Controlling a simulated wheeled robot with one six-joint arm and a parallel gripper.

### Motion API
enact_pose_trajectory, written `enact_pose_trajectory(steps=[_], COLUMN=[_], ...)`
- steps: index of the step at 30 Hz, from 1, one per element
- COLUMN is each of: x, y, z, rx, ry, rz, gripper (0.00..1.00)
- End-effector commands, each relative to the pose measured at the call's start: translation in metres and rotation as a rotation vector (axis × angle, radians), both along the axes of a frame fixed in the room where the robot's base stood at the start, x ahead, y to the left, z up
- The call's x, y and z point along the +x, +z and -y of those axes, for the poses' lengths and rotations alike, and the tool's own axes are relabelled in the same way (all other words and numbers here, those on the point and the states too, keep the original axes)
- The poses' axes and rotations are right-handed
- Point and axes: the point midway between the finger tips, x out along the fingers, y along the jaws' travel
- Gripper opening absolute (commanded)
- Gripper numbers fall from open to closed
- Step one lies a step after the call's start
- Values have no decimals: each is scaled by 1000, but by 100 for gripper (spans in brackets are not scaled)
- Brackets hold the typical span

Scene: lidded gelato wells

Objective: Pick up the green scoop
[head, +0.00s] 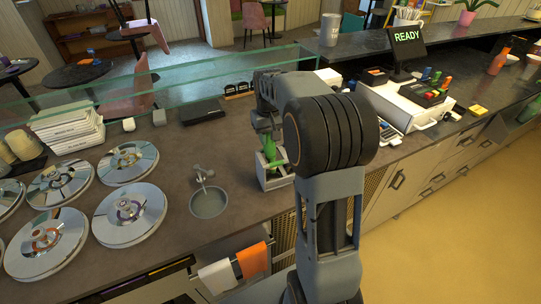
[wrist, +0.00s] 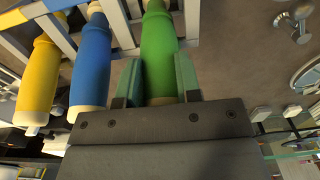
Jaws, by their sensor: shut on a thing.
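The green scoop (wrist: 159,45) shows its green handle in the wrist view, between the two fingers of my gripper (wrist: 158,80). The gripper is shut on that handle. In the head view the green handle (head: 279,157) stands at the grey scoop holder (head: 262,170), with my gripper (head: 266,124) right above it. The scoop's lower end is hidden by the holder. A blue handle (wrist: 90,55) and a yellow handle (wrist: 39,75) are beside it in the wrist view, to the left.
A small round sink (head: 209,203) with a tap is left of the holder. Several lidded wells (head: 130,215) fill the left of the counter. A glass screen (head: 170,78) runs along the back. A till (head: 408,38) reading READY stands to the right.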

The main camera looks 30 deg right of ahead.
Motion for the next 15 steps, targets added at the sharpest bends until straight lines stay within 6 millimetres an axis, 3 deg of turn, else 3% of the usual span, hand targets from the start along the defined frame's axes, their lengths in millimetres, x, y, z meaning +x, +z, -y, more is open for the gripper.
enact_pose_trajectory(steps=[8, 15], x=[0, 1], y=[4, 39], z=[0, 0], rx=[0, -1], ry=[0, 0], rz=[2, 5], gripper=[0, 0])
